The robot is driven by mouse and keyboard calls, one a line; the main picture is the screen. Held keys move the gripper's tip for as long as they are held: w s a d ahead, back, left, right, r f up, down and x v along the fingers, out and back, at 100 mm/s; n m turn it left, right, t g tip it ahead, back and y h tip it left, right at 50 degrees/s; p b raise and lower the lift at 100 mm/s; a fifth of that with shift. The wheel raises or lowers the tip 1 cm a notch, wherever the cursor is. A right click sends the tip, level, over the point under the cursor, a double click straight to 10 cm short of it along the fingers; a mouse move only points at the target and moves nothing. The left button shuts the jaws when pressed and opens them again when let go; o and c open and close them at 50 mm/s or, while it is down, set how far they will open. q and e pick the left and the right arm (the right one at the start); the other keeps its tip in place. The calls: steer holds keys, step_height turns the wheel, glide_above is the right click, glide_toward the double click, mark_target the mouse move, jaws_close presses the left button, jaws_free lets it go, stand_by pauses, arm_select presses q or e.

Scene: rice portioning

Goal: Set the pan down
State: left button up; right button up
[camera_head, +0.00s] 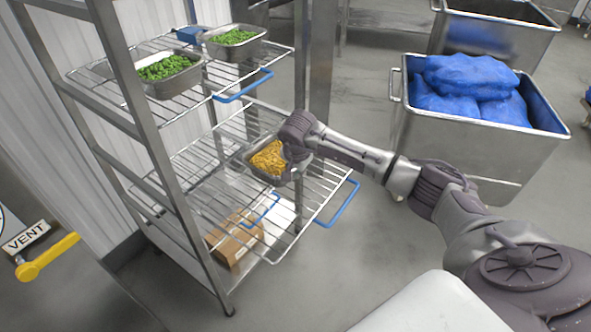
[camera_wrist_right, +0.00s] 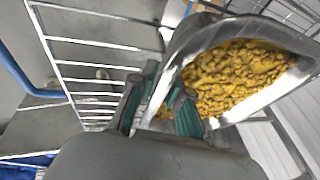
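The metal pan (camera_head: 277,179) holds yellow-orange food and is over the middle wire shelf (camera_head: 205,205) of the rack in the head view. It fills the upper right of the right wrist view (camera_wrist_right: 275,103), where it looks tilted. My right gripper (camera_head: 291,150) is at the pan's right edge. In the right wrist view its two teal-padded fingers (camera_wrist_right: 160,108) are on either side of the pan's near wall, one inside and one outside, pinching it. I cannot tell whether the pan's base touches the wires. My left gripper is not in view.
Two pans of green food (camera_head: 172,84) (camera_head: 235,51) stand on the upper shelf. A cardboard box (camera_head: 234,240) lies below. Blue handles (camera_head: 338,205) stick out from the shelves. A metal bin (camera_head: 480,155) with blue bags stands right. The middle shelf has bare wires around the pan.

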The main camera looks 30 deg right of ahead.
steer(key=o, duration=0.4)
steer(key=shift+r, duration=0.1)
steer(key=b+v, duration=0.1)
steer(key=v, duration=1.1)
